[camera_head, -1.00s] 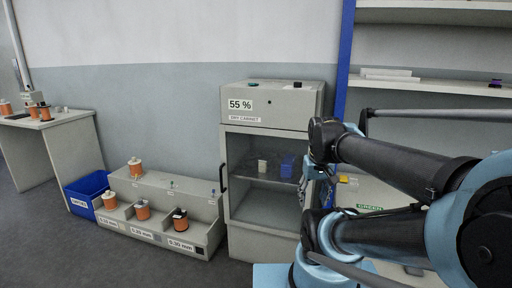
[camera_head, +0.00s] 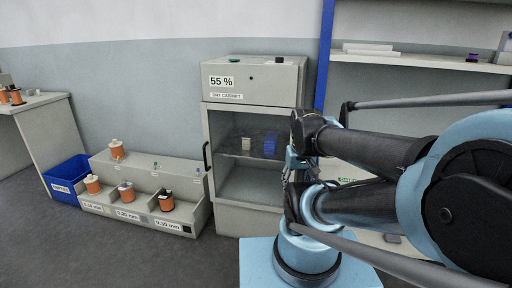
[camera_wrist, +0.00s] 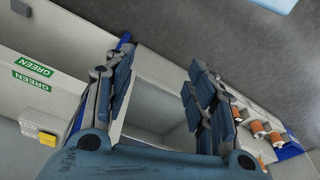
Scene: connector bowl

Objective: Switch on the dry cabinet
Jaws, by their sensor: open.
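The dry cabinet (camera_head: 240,115) stands against the wall in the head view. Its upper front carries a "55 %" display (camera_head: 222,81), a name label and a small dark round spot (camera_head: 251,78). A green piece (camera_head: 236,60) and a dark piece (camera_head: 279,59) sit on its top. Its glass door looks shut, with a dark handle (camera_head: 206,155) on the left; a pale item and blue items show inside. My gripper (camera_wrist: 160,82) is open and empty in the wrist view, with a pale box-like surface beyond the fingers. In the head view my arm hides the cabinet's right edge.
A rack of wire spools (camera_head: 147,190) stands left of the cabinet, beside a blue bin (camera_head: 66,178). A desk (camera_head: 42,104) is at far left. A blue-post shelf (camera_head: 420,60) stands right. Bare floor lies in front of the rack.

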